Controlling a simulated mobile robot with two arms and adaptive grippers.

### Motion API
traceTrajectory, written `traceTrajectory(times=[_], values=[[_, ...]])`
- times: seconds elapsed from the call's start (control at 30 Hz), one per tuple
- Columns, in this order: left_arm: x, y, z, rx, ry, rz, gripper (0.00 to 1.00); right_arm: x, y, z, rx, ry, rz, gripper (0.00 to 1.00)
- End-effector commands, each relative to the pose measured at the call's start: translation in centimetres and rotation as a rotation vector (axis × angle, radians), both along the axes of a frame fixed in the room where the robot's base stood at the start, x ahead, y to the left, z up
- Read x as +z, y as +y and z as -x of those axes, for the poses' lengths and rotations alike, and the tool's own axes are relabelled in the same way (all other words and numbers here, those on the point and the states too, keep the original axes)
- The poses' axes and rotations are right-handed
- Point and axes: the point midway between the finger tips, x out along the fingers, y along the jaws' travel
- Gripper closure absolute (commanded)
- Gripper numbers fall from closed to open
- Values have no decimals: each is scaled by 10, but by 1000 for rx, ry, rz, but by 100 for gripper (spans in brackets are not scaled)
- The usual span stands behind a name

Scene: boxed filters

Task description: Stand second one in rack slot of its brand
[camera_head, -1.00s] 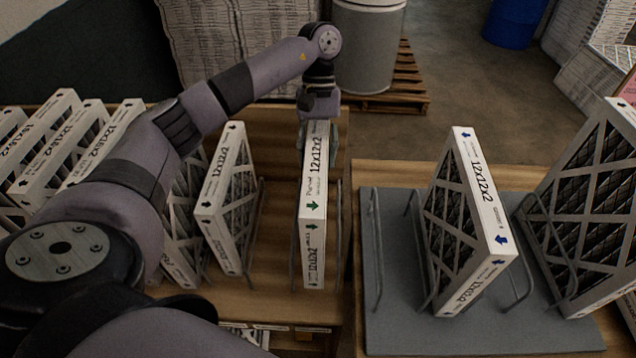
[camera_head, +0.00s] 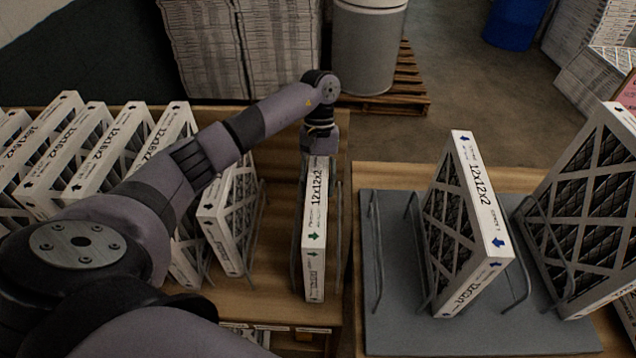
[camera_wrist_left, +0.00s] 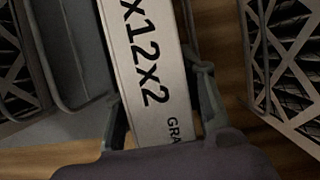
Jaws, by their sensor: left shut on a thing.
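A white boxed filter marked 12x12x2 with green arrows (camera_head: 314,230) stands upright between wire dividers at the right end of the left table. My left gripper (camera_head: 319,150) is shut on its far upper part. In the left wrist view the same filter (camera_wrist_left: 150,70) lies between the two fingers of the gripper (camera_wrist_left: 160,125). A second 12x12x2 filter with blue arrows (camera_head: 478,200) stands, leaning a little, between wire dividers on the grey rack board (camera_head: 390,325). A larger blue-arrow filter (camera_head: 590,200) stands at its right. My right gripper is not in view.
Another filter (camera_head: 232,220) stands left of the held one, with several 12x16x2 filters (camera_head: 95,150) further left. An empty wire slot (camera_head: 392,240) is at the grey board's left side. A gap separates the two tables.

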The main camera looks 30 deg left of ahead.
Motion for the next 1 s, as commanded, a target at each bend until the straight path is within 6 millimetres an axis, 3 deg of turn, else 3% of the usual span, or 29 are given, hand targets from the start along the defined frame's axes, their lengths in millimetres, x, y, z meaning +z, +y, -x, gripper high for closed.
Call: traceTrajectory(times=[0.03,0.07,0.33,0.77,0.8,1.0], values=[[-3,0,0,0,0,0,100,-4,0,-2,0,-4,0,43],[-2,0,0,0,0,0,62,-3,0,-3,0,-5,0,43],[-1,0,0,0,0,0,44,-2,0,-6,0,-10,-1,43],[4,0,0,0,0,0,43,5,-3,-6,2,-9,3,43],[5,1,-3,1,-4,0,43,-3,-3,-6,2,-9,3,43],[39,9,-16,1,-6,-2,43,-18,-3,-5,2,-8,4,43]])
